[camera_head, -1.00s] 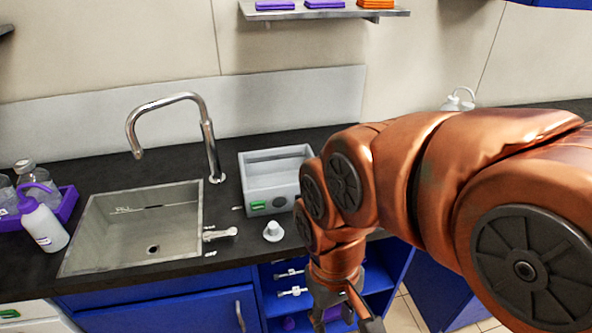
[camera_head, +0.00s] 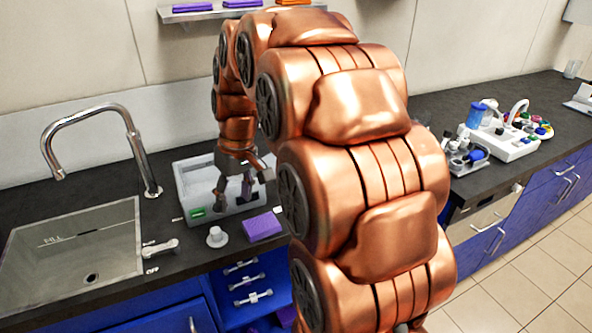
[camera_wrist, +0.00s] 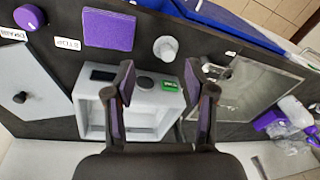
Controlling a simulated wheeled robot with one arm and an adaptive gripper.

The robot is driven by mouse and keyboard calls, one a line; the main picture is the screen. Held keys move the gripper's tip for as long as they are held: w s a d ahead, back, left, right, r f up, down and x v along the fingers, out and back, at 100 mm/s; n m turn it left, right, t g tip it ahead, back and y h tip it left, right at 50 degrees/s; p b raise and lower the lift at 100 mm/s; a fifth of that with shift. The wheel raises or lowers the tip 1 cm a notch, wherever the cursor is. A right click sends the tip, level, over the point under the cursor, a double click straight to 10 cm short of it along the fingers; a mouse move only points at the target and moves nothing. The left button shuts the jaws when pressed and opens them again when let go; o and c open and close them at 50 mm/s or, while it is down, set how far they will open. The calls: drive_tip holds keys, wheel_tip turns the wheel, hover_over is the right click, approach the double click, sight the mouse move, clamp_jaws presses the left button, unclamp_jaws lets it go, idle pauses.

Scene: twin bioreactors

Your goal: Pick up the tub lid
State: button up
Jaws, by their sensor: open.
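I cannot tell for sure which thing is the tub lid. A flat purple square (camera_head: 263,225) lies on the dark counter in front of the white box; it shows in the wrist view (camera_wrist: 109,29). Beside it, nearer the sink, stands a small white round piece with a raised stub (camera_head: 217,236), also in the wrist view (camera_wrist: 165,48). My gripper (camera_head: 243,192) points down over the open-topped white box (camera_head: 188,179), apart from both pieces. In the wrist view my gripper (camera_wrist: 160,78) has its fingers spread with nothing between them.
The sink (camera_head: 75,250) and its tall curved tap (camera_head: 135,145) are left of the box. A wall shelf (camera_head: 185,13) holds flat purple pieces. A bioreactor-like set of equipment (camera_head: 510,135) stands on the right counter. Blue drawers (camera_head: 250,290) are below the counter edge.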

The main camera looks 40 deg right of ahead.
drive_tip(key=w+d+f+t+b, duration=0.1)
drive_tip(key=w+d, duration=0.3)
drive_tip(key=d, duration=0.7)
drive_tip(key=w+d+f+t+h+b, duration=0.1)
drive_tip(key=w+d+f, duration=0.2)
drive_tip(key=d, duration=0.8)
drive_tip(key=w+d+f+t+b, duration=0.1)
drive_tip(key=w+d, duration=0.3)
drive_tip(key=d, duration=0.7)
drive_tip(key=shift+w+d+f, duration=0.2)
drive_tip(key=shift+w+f, duration=0.15)
drive_tip(key=shift+f, duration=0.3)
drive_tip(key=shift+p+x, duration=0.55)
drive_tip(key=shift+x, duration=2.75)
drive_tip(key=shift+a+t, duration=0.15)
drive_tip(key=shift+t, duration=0.15)
drive_tip(key=shift+c, duration=0.3)
clamp_jaws()
